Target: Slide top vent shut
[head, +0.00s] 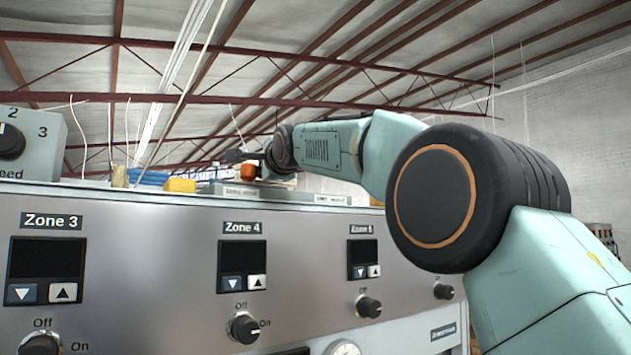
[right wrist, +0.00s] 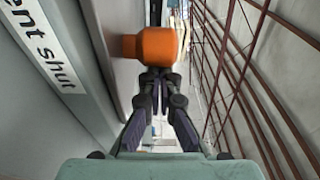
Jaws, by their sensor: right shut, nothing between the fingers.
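The orange knob (head: 248,171) of the top vent stands above the upper edge of the grey press. In the right wrist view the orange knob (right wrist: 157,45) juts on a short stub from a grey surface. A label reading "ent shut" (right wrist: 48,47) is beside it, its start cut off. My right gripper (head: 258,160) reaches over the press top close to the knob. In the right wrist view its fingers (right wrist: 160,78) are shut and empty, with their tips at the knob's near side. Whether they touch it cannot be told. My left gripper is out of view.
The press front (head: 150,265) carries zone displays, buttons and a row of dark dials (head: 245,328). A yellow block (head: 180,185) and a grey control box (head: 35,140) are at the left on top. Open space lies above the press.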

